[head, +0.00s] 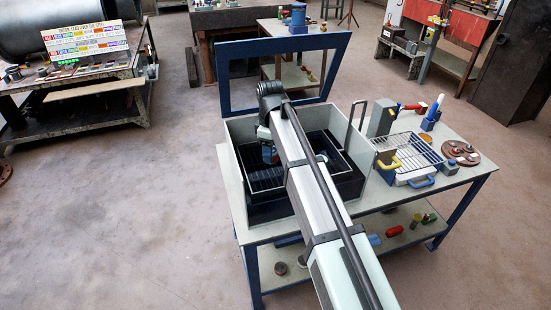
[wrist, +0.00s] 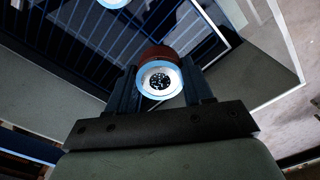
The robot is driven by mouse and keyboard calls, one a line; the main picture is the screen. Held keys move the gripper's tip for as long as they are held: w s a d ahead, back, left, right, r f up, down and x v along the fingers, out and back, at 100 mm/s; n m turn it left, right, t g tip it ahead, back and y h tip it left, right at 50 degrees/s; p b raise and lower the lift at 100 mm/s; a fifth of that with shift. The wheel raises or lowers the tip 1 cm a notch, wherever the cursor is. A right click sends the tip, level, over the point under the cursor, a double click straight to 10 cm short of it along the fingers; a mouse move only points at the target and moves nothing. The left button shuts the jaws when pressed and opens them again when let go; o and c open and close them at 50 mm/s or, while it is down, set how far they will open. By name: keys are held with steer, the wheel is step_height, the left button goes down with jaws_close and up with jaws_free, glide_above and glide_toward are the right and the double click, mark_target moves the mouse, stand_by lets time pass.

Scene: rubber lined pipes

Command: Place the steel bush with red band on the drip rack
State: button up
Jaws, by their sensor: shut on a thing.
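The steel bush with a red-brown band (wrist: 156,54) is held between the fingers of my gripper (wrist: 160,84) in the wrist view. Its pale ring end and dark, speckled bore face the camera. In the head view my gripper (head: 269,150) is inside the open grey tank (head: 238,165), above the dark slatted insert; the bush cannot be made out there. The drip rack, a wire grid (head: 410,148), stands on the table right of the tank, apart from my gripper. A yellow handle and a blue handle are at its front.
The tank has upright walls and a raised blue-framed lid (head: 340,65) behind. Another pale round piece (wrist: 115,2) shows at the top edge of the wrist view. A round brown plate (head: 461,153) with small parts lies right of the rack. A grey block (head: 382,118) stands behind the rack's left side.

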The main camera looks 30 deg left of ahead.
mark_target(398, 144)
steer(key=shift+w+r, duration=0.1)
steer(key=shift+r, duration=0.55)
steer(key=w+d+r, duration=0.3)
steer(key=w+d, duration=0.4)
steer(key=w, duration=0.5)
steer(key=w+d+r, duration=0.2)
steer(key=w+d, duration=0.5)
steer(key=w, duration=0.5)
steer(key=w+d+f, duration=0.4)
steer(key=w+d, duration=0.3)
steer(key=d, duration=0.4)
steer(key=w+d+f, duration=0.4)
steer(key=w+d, duration=0.3)
steer(key=d, duration=0.5)
steer(key=shift+w+a+f, duration=0.1)
steer(key=shift+f, duration=4.45)
steer(key=shift+f, duration=0.2)
steer(key=o, duration=1.3)
steer(key=shift+c, duration=0.2)
